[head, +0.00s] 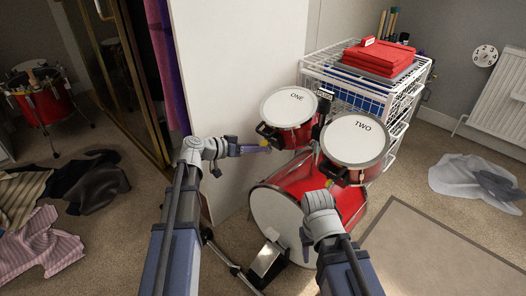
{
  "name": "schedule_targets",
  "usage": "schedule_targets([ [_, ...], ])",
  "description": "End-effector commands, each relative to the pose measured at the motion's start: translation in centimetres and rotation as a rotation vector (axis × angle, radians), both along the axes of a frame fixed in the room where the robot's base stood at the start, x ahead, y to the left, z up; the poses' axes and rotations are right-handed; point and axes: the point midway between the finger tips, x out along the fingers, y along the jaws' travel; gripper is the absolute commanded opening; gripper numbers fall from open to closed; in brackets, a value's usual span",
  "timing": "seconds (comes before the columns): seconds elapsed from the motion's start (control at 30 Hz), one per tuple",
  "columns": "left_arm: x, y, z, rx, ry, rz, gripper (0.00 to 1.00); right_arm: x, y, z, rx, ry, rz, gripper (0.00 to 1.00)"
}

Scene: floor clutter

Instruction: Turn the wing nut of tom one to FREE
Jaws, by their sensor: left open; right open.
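Tom one (289,108) is a red drum with a white head marked ONE, mounted over the red bass drum (267,219). A black bracket (266,130) is on its front left side. A small yellow piece (265,143) below that bracket looks like its wing nut; its setting is too small to read. My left gripper (262,149) is open, pointing right, with its tips at the yellow piece; I cannot tell whether they touch. Tom two (355,141) has a similar bracket and yellow piece (330,184). My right gripper (306,254) is open, pointing down before the bass drum.
A white wire rack (397,102) with red folded items stands behind the toms. A white panel (232,70) rises behind my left gripper. A pedal (267,260) stands before the bass drum. Clothes (43,243) lie on the left; a mat (430,255) lies at right.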

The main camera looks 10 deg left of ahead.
Motion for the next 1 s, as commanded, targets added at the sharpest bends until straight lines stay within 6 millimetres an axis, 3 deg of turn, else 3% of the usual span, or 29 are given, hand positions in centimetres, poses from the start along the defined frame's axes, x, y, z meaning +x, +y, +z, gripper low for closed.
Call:
schedule_targets([
  [0.23,1.6,-1.9,-1.0,0.0,0.001,-0.001,0.45,0.0,0.0,-1.0,0.0,0.0,-0.003,0.5],
  [0.6,1.8,-2.1,-1.1,0.001,0.001,0.0,0.44,0.0,0.0,-1.0,0.0,0.0,-0.003,0.5],
  [1.0,1.8,-2.1,-1.1,0.0,0.0,0.0,0.0,0.0,0.0,-1.0,0.0,0.0,-0.003,0.5],
])
